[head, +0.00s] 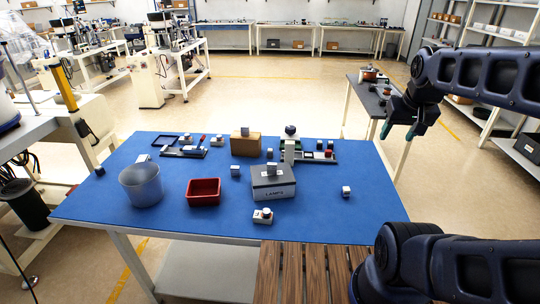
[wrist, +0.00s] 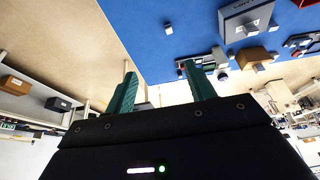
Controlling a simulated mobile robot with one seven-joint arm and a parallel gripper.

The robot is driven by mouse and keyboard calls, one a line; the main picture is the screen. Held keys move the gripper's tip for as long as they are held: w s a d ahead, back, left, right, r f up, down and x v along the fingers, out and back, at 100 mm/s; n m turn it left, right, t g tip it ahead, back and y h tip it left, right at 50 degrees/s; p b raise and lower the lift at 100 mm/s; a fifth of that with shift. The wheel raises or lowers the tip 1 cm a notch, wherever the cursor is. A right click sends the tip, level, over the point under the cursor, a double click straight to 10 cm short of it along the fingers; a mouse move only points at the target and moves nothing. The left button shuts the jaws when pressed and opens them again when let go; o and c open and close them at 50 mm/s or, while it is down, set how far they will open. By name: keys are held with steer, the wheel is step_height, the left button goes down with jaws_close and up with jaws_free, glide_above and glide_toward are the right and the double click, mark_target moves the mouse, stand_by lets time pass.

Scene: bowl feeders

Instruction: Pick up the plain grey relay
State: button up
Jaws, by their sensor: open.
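Several small grey-and-white blocks that look like relays are on the blue table; which one is the plain grey relay I cannot tell at this size. One block (head: 346,191) stands alone near the table's right side, and a lone small block (wrist: 168,30) shows on the blue in the wrist view. Another (head: 235,171) is left of the LAMPS box, one (head: 272,169) is on top of that box, and one (head: 244,131) is on the brown box. My gripper (head: 403,128) is open and empty, off the table's right side; its green fingers (wrist: 162,75) are apart in the wrist view.
The blue table (head: 320,222) also holds a grey bucket (head: 141,186), a red bin (head: 204,193), the LAMPS box (head: 273,187), a brown box (head: 246,146) and fixtures at the back. A dark side table (head: 372,99) stands near my gripper. The table's front right is clear.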

steer(key=shift+w, duration=0.1)
steer(key=w+a+r+m+g, duration=0.1)
steer(key=w+a+m, duration=0.2)
steer(key=w, duration=0.6)
steer(key=w+a+r+m, duration=0.2)
steer(key=w+a, duration=0.1)
steer(key=w, duration=0.5)
steer(key=m+g, duration=0.4)
steer(key=m, duration=0.9)
glide_above(271, 151)
steer(key=w, duration=0.1)
step_height(271, 151, down, 32)
steer(key=shift+f, duration=0.55)
step_height(271, 151, down, 11)
steer(key=shift+w+a+r, duration=0.1)
steer(key=shift+r, duration=0.1)
